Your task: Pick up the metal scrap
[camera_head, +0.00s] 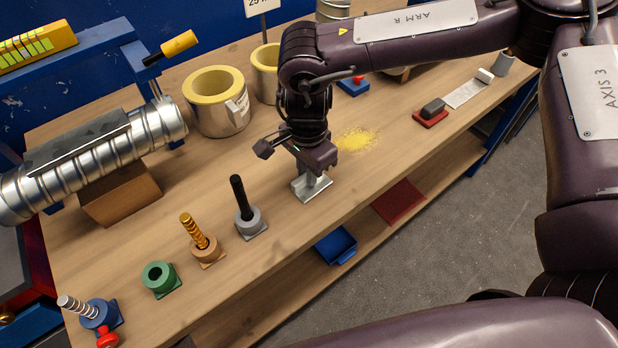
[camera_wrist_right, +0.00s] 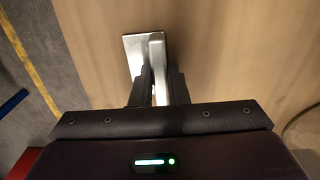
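The metal scrap (camera_head: 312,187) is a small silver angled piece with a flat base and an upright flange. It sits on the wooden workbench (camera_head: 280,262) near the front edge. My right gripper (camera_head: 307,172) points down over it. In the right wrist view the scrap (camera_wrist_right: 133,52) shows beyond the fingers, and its upright flange runs between them. The right fingers (camera_wrist_right: 158,88) are close together against both sides of the flange and look shut on it. The lower flange is partly hidden by the fingers. My left gripper is not in view.
Left of the scrap stand holders with a black rod (camera_head: 238,192), a gold drill bit (camera_head: 194,231) and an empty green holder (camera_head: 160,278). Yellow powder (camera_head: 355,139) lies behind right. A spiral duct (camera_head: 100,160) rests on a block at left.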

